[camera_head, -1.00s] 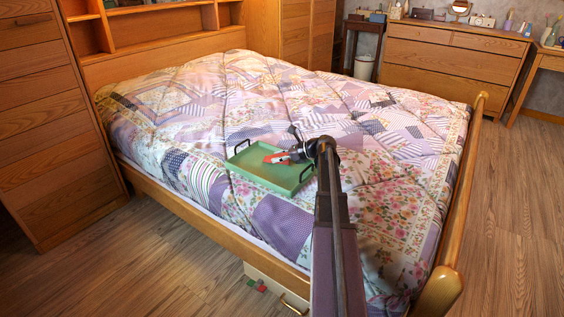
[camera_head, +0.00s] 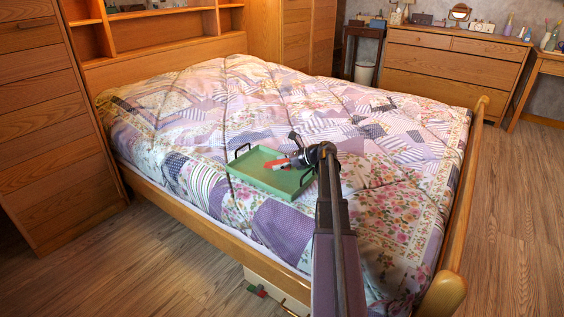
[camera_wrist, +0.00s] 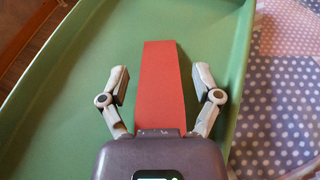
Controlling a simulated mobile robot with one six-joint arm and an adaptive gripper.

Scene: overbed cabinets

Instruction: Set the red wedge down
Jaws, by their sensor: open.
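The red wedge (camera_wrist: 163,85) lies on the floor of the green tray (camera_wrist: 75,110) in the wrist view, its length running away from me. My gripper (camera_wrist: 161,85) is open, one finger on each side of the wedge, with a gap showing on both sides. In the head view the red wedge (camera_head: 278,165) shows as a small red patch inside the green tray (camera_head: 252,180), beside my gripper (camera_head: 290,161). The near end of the wedge is hidden by the gripper body in the wrist view.
The tray has dark handles and rests on the patchwork quilt (camera_head: 285,228) of the bed. A wooden rail (camera_head: 465,190) runs along the bed's right end. Quilt around the tray is clear.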

